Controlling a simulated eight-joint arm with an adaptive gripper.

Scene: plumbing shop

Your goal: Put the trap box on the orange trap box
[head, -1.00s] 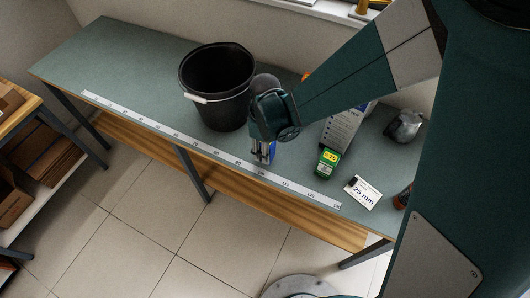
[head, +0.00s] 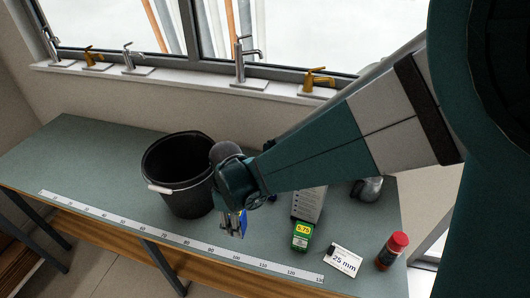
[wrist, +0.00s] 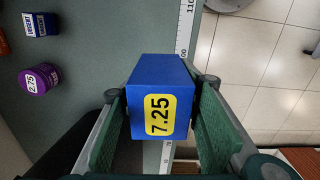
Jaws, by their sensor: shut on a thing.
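My gripper (wrist: 162,118) is shut on a blue box (wrist: 155,115) with a yellow 7.25 label, seen between the green finger pads in the wrist view. In the head view the blue box (head: 243,224) hangs under my gripper, above the bench near the ruler and to the right of the bucket. An orange thing (wrist: 3,42) is cut off at the left edge of the wrist view; I cannot tell whether it is the orange trap box. The head view shows no orange box on the bench; my arm covers part of the bench's back.
A black bucket (head: 178,172) stands left of my gripper. To the right are a green box (head: 302,236) labelled 5.70, a 25 mm card (head: 343,261) and a red-capped bottle (head: 393,250). A purple tin (wrist: 39,79) and small blue box (wrist: 41,24) show in the wrist view. The bench's left is clear.

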